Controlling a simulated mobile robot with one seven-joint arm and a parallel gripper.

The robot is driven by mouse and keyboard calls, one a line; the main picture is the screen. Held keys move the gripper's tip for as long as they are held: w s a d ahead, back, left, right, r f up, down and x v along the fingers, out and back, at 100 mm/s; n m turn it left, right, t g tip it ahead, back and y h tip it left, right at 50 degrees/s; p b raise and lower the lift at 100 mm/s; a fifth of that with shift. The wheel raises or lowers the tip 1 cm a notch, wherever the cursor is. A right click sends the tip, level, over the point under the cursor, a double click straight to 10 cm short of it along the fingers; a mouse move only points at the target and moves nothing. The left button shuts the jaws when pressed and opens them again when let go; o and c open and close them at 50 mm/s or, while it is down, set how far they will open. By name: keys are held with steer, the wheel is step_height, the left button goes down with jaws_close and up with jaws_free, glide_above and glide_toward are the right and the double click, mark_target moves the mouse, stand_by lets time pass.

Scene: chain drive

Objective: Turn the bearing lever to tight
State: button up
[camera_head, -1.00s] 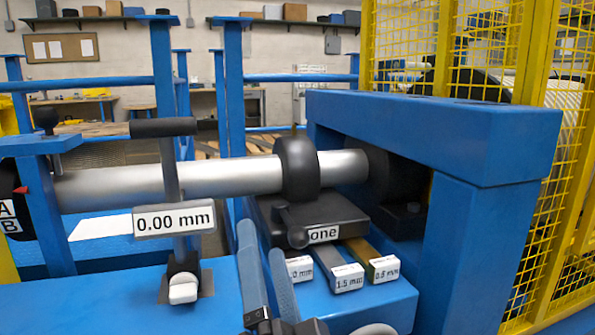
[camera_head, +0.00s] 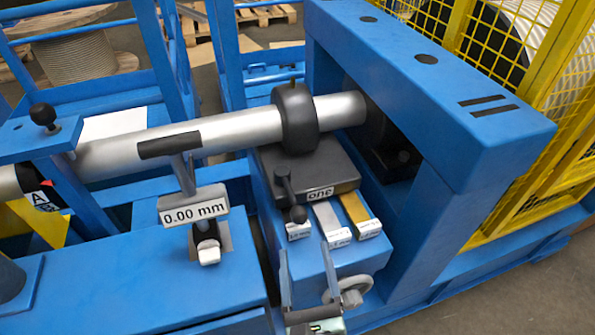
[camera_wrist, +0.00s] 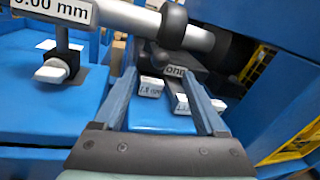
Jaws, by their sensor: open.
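The bearing lever (camera_head: 287,190) is a black arm with a ball knob, on the left front of the dark bearing block (camera_head: 325,172) under the silver shaft. In the head view it slopes down toward its knob. It also shows small in the wrist view (camera_wrist: 154,55), beyond my fingers. My gripper (camera_head: 305,248) is open and empty, in front of the block and short of the lever. In the wrist view its two fingers (camera_wrist: 159,75) reach forward on either side of a shim tag, with nothing between them touching. No tight mark is readable.
Labelled shims (camera_head: 330,222) lie in front of the block. A gauge reading 0.00 mm (camera_head: 194,205) stands left, with a white-tipped foot. A blue frame (camera_head: 430,90) rises at right, before yellow mesh guarding (camera_head: 440,30). A grey handwheel (camera_head: 350,290) is beside my gripper.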

mark_target(290, 193)
steer(key=w, duration=0.4)
steer(key=w+a, duration=0.1)
steer(key=w, duration=0.3)
steer(key=w+p, duration=0.1)
steer(key=w, duration=0.3)
steer(key=shift+w+a, duration=0.2)
steer(key=shift+w, duration=0.2)
steer(key=c, duration=1.1)
jaws_close()
steer(key=shift+d, duration=0.15)
